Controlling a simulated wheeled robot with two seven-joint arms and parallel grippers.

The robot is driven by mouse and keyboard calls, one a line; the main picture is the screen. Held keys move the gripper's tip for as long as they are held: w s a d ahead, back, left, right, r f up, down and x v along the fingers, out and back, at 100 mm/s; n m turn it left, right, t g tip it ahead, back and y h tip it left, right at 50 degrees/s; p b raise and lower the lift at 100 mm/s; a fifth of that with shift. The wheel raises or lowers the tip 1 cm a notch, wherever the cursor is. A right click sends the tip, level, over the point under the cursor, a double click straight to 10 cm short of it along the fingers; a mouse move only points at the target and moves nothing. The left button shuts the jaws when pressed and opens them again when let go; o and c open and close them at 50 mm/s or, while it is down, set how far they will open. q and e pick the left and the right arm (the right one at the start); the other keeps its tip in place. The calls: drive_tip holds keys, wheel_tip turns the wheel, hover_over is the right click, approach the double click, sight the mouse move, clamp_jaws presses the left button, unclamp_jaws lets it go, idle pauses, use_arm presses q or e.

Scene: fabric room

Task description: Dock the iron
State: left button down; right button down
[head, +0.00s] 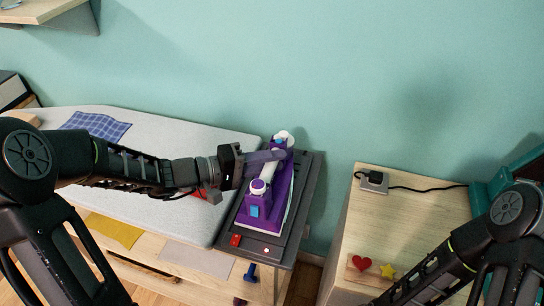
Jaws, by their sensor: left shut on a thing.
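The purple iron (284,191) with a white handle lies over the dark grey dock (308,185) at the right end of the ironing board. Its long side runs from near to far. A white knob and a blue button show on its near end. My left gripper (273,158) reaches in from the left and is shut on the iron's handle near its far end. The fingers hide part of the handle. I cannot tell whether the iron rests fully on the dock. My right arm shows at the lower right, but its gripper is outside the view.
The grey ironing board (180,135) carries a blue checked cloth (97,125). A red thing lies under my left wrist. Right of a gap, a wooden cabinet (410,225) holds a socket with a plugged black cord (374,178), a red heart and a yellow star.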

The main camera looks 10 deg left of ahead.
use_arm(q)
drive_tip(key=shift+r, duration=0.15)
drive_tip(key=c, duration=1.6)
unclamp_jaws()
drive_tip(key=shift+f, duration=0.25)
drive_tip(key=o, duration=0.4)
drive_tip(key=shift+r, duration=0.15)
drive_tip(key=b+v, duration=0.2)
drive_tip(key=v, duration=1)
